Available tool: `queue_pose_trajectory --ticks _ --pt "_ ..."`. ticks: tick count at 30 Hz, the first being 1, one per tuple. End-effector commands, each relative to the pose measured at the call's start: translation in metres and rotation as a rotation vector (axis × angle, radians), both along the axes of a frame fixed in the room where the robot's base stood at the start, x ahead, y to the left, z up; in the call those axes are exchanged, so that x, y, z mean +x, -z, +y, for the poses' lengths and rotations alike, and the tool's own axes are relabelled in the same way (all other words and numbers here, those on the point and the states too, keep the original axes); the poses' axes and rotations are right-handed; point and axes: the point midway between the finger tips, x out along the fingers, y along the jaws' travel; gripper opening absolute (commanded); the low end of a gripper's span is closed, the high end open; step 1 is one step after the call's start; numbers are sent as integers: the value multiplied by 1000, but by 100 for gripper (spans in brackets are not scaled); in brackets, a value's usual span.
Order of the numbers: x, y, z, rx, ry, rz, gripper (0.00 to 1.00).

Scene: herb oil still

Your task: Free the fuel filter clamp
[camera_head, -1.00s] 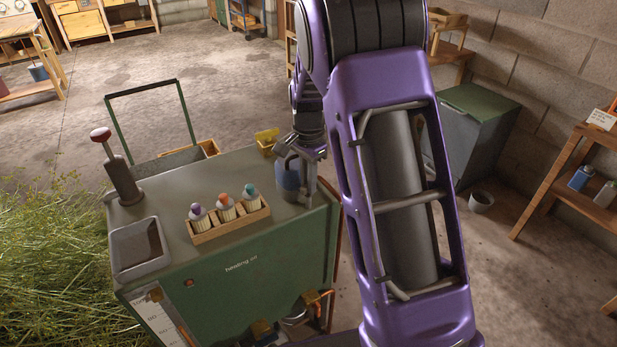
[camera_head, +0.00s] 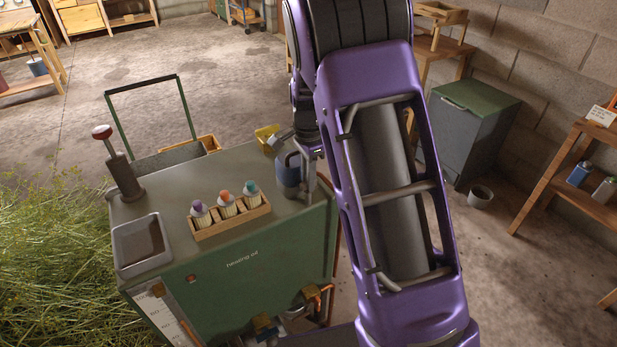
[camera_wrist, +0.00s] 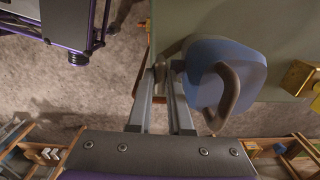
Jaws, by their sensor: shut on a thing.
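My gripper (camera_wrist: 168,70) is at the right end of the green cabinet top, with its two fingers close together. They close on a small grey part (camera_wrist: 172,46) beside a rounded blue body (camera_wrist: 220,55) with a curved grey loop (camera_wrist: 230,95). This grey part may be the fuel filter clamp; I cannot tell for certain. In the head view the blue body (camera_head: 289,172) stands at the cabinet's edge, partly behind my arm. A silver piece (camera_head: 280,138) shows above it. The fingertips are mostly hidden there.
The green cabinet (camera_head: 240,255) carries a grey tray (camera_head: 130,262), a wooden rack (camera_head: 240,222) with several capped bottles, a red-knobbed lever (camera_head: 103,133) and a yellow block (camera_head: 265,133). Cut herbs (camera_head: 50,250) lie at left.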

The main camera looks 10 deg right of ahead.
Motion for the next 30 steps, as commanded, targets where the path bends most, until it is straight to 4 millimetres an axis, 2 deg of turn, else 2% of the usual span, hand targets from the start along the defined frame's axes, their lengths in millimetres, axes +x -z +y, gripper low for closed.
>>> queue_pose_trajectory --ticks 1,5,13,17,23,30 --pt "0 0 0 0 2 -1 23" --pt "0 0 0 0 1 -1 47" --pt "0 0 0 0 0 0 47" --pt "1 -7 0 1 0 -2 47" --pt "2 -43 0 1 -1 -6 47" --pt "1 -102 0 1 0 -7 47"
